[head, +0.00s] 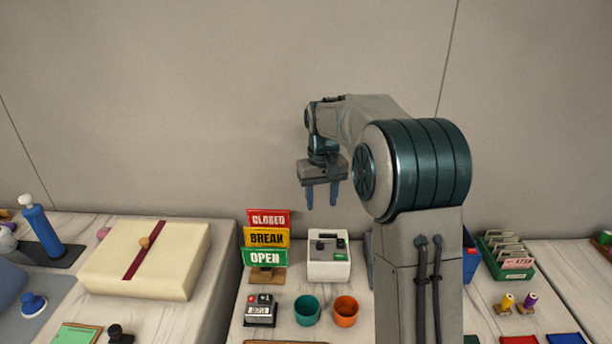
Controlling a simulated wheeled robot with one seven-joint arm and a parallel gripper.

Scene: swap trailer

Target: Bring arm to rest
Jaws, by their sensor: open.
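My gripper (321,196) hangs from my raised arm in the head view, above the middle counter (238,327) and in front of the plain wall. Its two blue fingers point down and stand apart, with nothing between them. It is above a white box with a dark handle (329,268) and well clear of it. My arm's large teal joint and upright link fill the right of the middle and hide part of the counter behind them.
Signs reading CLOSED, BREAK and OPEN (267,238) stand left of the white box. A teal cup (307,310) and an orange cup (345,311) are in front. A wrapped parcel (180,265) lies on the left; a green card tray (508,254) stands on the right. The air around my gripper is free.

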